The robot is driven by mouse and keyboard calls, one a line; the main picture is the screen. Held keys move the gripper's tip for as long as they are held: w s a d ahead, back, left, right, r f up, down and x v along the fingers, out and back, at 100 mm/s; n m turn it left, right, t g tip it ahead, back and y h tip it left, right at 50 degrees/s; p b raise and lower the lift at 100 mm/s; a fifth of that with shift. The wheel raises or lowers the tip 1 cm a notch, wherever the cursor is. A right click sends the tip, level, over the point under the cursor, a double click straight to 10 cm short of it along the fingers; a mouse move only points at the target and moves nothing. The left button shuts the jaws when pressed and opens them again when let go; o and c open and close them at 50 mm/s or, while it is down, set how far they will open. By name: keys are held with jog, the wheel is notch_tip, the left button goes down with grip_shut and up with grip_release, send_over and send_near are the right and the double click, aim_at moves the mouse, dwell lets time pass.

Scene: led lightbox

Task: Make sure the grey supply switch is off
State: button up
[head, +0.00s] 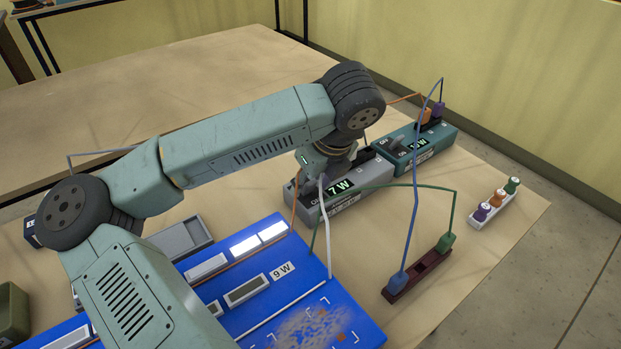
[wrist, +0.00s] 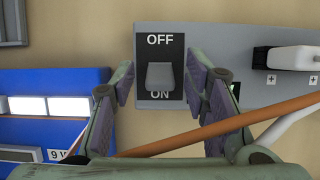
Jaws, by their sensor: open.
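The grey supply (head: 370,187) is a long grey box with a lit display reading about 7 W in the head view. It also shows in the wrist view (wrist: 218,45). Its switch (wrist: 160,76) is a grey lever on a black plate, with OFF above and ON below. The lever sits low, at the ON end, and partly covers the ON label. OFF is fully visible. My gripper (wrist: 162,90) is open, with one finger on each side of the lever and apparent gaps to it. In the head view my gripper (head: 322,172) hides this switch.
A teal supply (head: 436,146) stands end to end behind the grey one. An orange wire (wrist: 190,135) crosses below the switch in the wrist view. The blue lightbox (head: 310,290) lies to the front. A dark red connector block (head: 420,272) and plug holder (head: 493,212) are at right.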

jog(key=shift+c, duration=0.2)
grip_shut()
jog(key=shift+w+g, duration=0.1)
jog(key=shift+g, duration=0.2)
jog(key=shift+w+a+g+h+b, duration=0.25)
jog(key=shift+g+h+b, duration=0.45)
jog(key=shift+h, duration=0.1)
jog(key=shift+w+a+r+g+h, duration=0.1)
jog(key=shift+w+a+g+h, duration=0.1)
jog(key=shift+g+h, duration=0.25)
jog(key=shift+w+a+g+h, duration=0.15)
jog(key=shift+g+h, duration=0.1)
jog(key=shift+g, duration=0.3)
jog(key=shift+w+a+g+h+p, duration=0.1)
jog(key=shift+w+g+h+p, duration=0.25)
jog(key=shift+g+h, duration=0.4)
jog(key=shift+w+a+f+g+h+p, duration=0.1)
jog(key=shift+g+h+p, duration=0.2)
jog(key=shift+g, duration=0.2)
jog(key=shift+w+a+f+g+h+p, duration=0.15)
jog(key=shift+g+p, duration=0.1)
jog(key=shift+g, duration=0.2)
jog(key=shift+d, duration=0.1)
